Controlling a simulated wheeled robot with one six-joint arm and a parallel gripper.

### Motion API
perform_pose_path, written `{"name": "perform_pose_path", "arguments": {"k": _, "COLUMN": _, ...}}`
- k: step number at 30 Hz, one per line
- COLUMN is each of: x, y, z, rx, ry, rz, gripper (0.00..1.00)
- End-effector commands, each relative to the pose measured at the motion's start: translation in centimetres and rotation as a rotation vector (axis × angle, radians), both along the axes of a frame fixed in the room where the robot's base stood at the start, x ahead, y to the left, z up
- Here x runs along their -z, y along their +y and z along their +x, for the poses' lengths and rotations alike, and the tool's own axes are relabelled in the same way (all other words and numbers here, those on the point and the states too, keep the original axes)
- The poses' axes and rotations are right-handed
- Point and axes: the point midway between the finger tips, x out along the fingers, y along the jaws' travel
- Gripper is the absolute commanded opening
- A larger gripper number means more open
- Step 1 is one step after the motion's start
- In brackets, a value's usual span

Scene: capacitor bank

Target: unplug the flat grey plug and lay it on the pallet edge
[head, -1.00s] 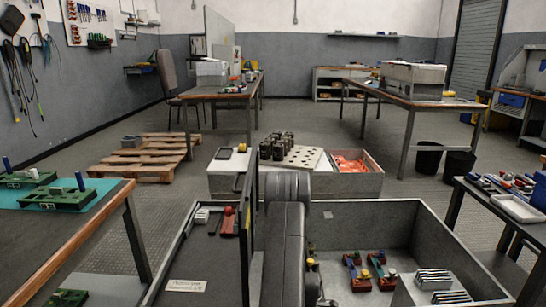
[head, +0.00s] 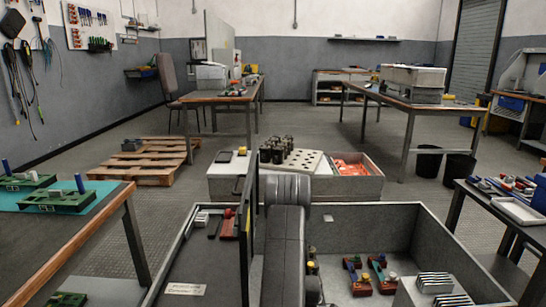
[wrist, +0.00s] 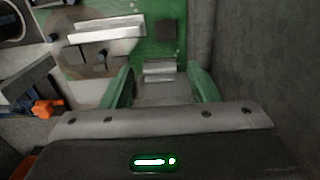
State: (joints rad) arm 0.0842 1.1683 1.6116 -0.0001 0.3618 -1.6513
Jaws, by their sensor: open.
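In the wrist view, a grey block (wrist: 160,70), which looks like the flat grey plug, sits on a green circuit board (wrist: 158,22). My gripper (wrist: 160,86) is open, with one green finger on each side of the grey block's near end. I cannot tell whether the fingers touch it. In the head view, my arm reaches down into the large grey bin, and the gripper is hidden there. The wooden pallet (head: 135,172) lies on the floor at the left, with a small grey box (head: 131,144) at its far side.
The large grey bin (head: 420,215) has high walls around my arm. In the wrist view, a grey wall (wrist: 265,60) stands close at the right and an orange part (wrist: 46,108) lies at the left. A workbench (head: 112,205) stands at the near left.

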Motion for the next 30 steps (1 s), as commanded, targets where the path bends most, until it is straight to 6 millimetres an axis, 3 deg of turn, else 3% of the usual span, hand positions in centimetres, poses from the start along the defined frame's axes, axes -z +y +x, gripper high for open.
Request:
{"name": "perform_pose_path", "arguments": {"k": 3, "x": 0.0, "y": 0.0, "z": 0.0, "rx": 0.0, "ry": 0.0, "rz": 0.0, "gripper": 0.53}}
{"name": "perform_pose_path", "arguments": {"k": 11, "x": 0.0, "y": 0.0, "z": 0.0, "rx": 0.0, "ry": 0.0, "rz": 0.0, "gripper": 0.02}}
{"name": "perform_pose_path", "arguments": {"k": 30, "x": -1.8, "y": 0.0, "z": 0.0, "rx": 0.0, "ry": -0.001, "rz": 0.0, "gripper": 0.0}}
